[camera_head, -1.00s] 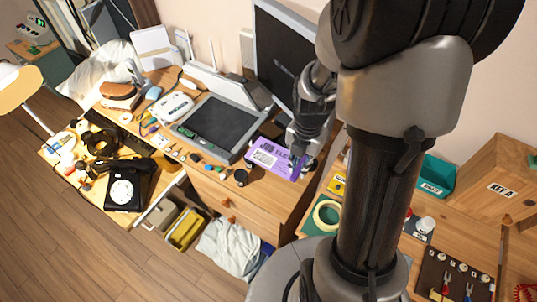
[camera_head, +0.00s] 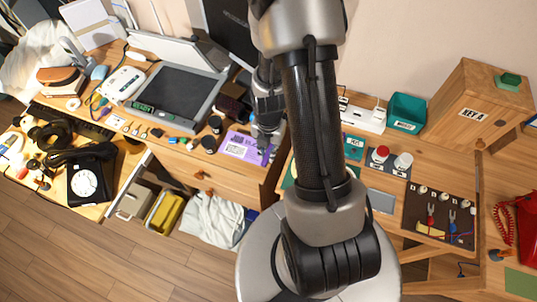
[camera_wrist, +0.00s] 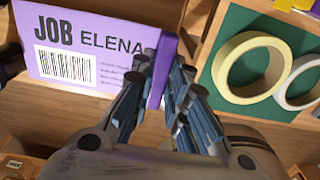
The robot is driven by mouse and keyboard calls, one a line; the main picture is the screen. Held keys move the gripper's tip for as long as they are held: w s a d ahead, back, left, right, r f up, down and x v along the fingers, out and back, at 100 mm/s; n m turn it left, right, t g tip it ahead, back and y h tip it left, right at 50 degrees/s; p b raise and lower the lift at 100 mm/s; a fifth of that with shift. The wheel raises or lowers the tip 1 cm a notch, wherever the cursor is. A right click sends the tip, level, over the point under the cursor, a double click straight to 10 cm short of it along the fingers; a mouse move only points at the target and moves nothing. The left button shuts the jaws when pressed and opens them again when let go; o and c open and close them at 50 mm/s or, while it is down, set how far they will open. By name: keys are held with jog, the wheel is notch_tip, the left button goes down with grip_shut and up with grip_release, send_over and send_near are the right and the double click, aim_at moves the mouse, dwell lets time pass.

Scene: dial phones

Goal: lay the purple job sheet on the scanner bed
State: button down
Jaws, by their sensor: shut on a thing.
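The purple job sheet (camera_head: 238,146) is at the right end of the wooden desk, near its front edge. In the wrist view the job sheet (camera_wrist: 95,60) shows "JOB ELENA", a barcode and a raised purple strip along its right side. My gripper (camera_head: 266,142) is at the sheet's right side; in the wrist view my gripper (camera_wrist: 165,85) is shut on that strip. I cannot tell whether the sheet touches the desk. The scanner bed (camera_head: 175,90) is a dark, bare panel in a grey frame, up and left of the sheet.
Dark jars (camera_head: 209,144) and small items lie between sheet and scanner front. A monitor (camera_head: 228,28) stands behind. A pale tape roll (camera_wrist: 248,68) lies on a green mat to the right. A black dial phone (camera_head: 92,182) is at the left.

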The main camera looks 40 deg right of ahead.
jog(key=shift+f, duration=1.25)
jog(key=shift+f+b, duration=0.2)
jog(key=shift+b, duration=0.2)
jog(key=c, duration=1.6)
grip_release()
jog(key=shift+o, duration=0.2)
jog(key=shift+r, duration=0.1)
